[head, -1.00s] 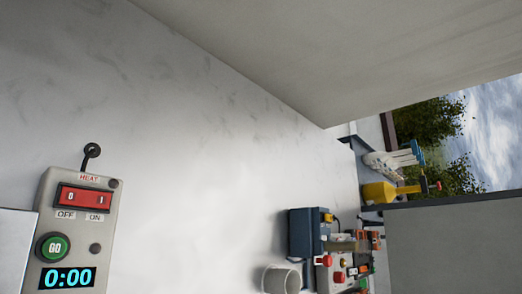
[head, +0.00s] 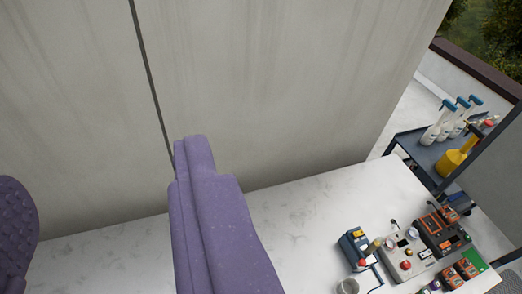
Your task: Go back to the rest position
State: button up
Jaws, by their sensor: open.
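My gripper (head: 103,170) shows in the head view as two purple fingers, one at the left edge and one left of centre. They stand wide apart with nothing between them, so it is open and empty. The fingers are in front of the grey wall and the white marbled worktop (head: 300,225). The left finger is partly cut off by the picture edge. The grey control box with the heat switch is not in view now.
A dark cart (head: 415,148) with spray bottles (head: 437,125) and a yellow container (head: 456,158) stands beyond. A grey wall (head: 280,80) rises behind.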

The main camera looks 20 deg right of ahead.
jog(key=shift+f, duration=0.1)
notch_tip(320, 180, down, 13)
jog(key=b, duration=1.3)
